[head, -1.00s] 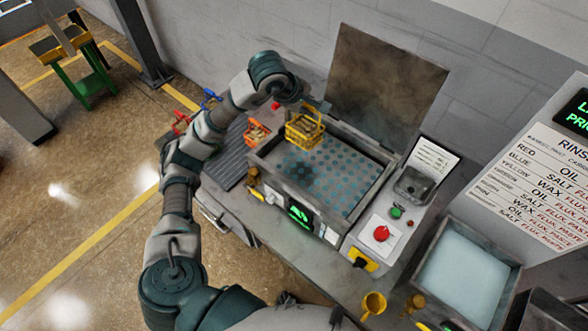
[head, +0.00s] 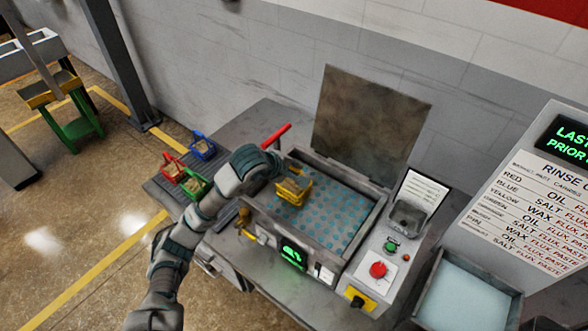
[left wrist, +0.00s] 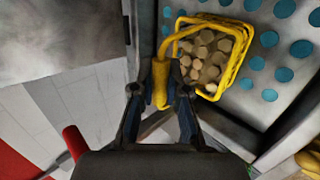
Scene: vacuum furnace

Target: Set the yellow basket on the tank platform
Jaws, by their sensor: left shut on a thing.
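The yellow basket (head: 293,190), filled with tan round pieces, is at the left part of the open tank. Below and beside it is the tank platform (head: 325,222), a grey plate with blue dots. My left gripper (left wrist: 160,92) is shut on the basket's yellow handle; in the wrist view the basket (left wrist: 206,58) hangs to one side of the fingers against the dotted plate (left wrist: 270,70). In the head view my forearm mostly hides the gripper. I cannot tell whether the basket's bottom touches the platform. My right gripper is not in view.
The tank's raised lid (head: 370,120) stands behind it, with a red bar (head: 276,135) at its left. Blue (head: 202,146), red (head: 173,169) and green (head: 195,184) baskets stand on the left. A control panel (head: 380,270) flanks the tank's right. Most of the platform is bare.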

